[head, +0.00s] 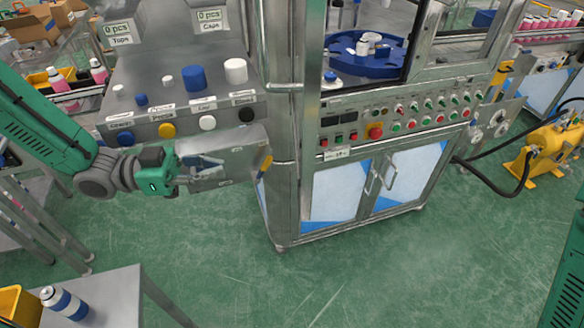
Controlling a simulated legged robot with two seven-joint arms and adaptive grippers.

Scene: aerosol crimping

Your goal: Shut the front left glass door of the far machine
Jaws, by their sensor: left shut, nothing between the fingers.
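The far machine is a metal-framed cabinet with a control panel (400,115) across its front. Above the panel, the front left opening (345,75) has a dark edge, and a blue round table (365,50) shows inside it. I cannot tell from this view how far its glass door stands open. A metal corner post (311,60) stands at the left of the opening. My left gripper (180,178) is shut and empty, at the left of the machine, in front of a grey metal box and apart from the opening. My right gripper is not in view.
A dispensing stand (185,115) with coloured buttons and caps is behind my left arm. Lower cabinet doors (335,190) have metal handles. A yellow pump (553,148) with black hoses is at the right. A side table (110,295) is at front left. The green floor is clear in front.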

